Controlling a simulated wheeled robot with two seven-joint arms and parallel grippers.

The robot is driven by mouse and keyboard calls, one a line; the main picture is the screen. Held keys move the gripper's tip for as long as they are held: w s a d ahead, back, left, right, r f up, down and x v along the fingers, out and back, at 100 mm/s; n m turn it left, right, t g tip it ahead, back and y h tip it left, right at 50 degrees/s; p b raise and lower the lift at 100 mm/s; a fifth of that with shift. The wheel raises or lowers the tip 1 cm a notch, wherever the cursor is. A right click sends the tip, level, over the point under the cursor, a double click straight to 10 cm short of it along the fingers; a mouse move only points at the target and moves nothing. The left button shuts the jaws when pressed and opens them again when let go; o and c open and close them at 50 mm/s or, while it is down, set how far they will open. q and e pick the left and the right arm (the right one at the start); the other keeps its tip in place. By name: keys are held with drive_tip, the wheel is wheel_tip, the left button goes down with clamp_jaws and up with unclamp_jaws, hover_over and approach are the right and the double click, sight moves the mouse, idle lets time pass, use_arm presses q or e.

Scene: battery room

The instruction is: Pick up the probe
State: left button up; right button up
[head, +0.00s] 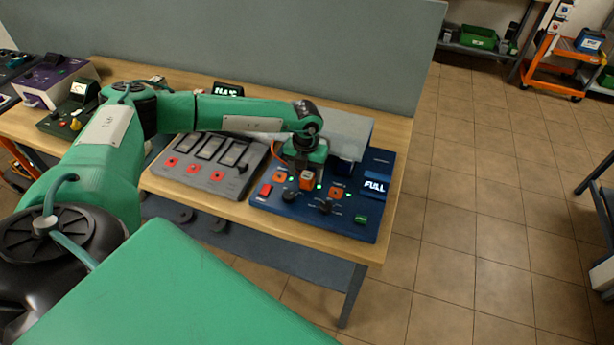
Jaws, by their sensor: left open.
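My left arm reaches across the bench from the left, and its gripper (305,181) points down over the blue charger panel (315,227). The fingertips are small and partly hidden by the wrist, just above the panel's knobs and orange parts. I cannot clearly make out a probe; it may be hidden behind the gripper or too small to tell. A green meter box (62,122) with a dial and knobs stands at the left of the bench, partly behind my arm. My right gripper is not in view.
A grey panel (208,165) with several dark slots and red buttons lies left of the blue one. A lit FULL display (375,186) sits at the blue panel's right. A grey partition (270,50) stands behind the wooden bench. Tiled floor (470,200) is open to the right.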

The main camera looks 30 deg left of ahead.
sight(306, 178)
use_arm(q)
drive_tip(key=shift+f+p, duration=0.4)
drive_tip(key=shift+f, duration=1.15)
drive_tip(key=c, duration=1.2)
drive_tip(key=shift+o, duration=0.2)
drive_tip(key=shift+r, duration=0.15)
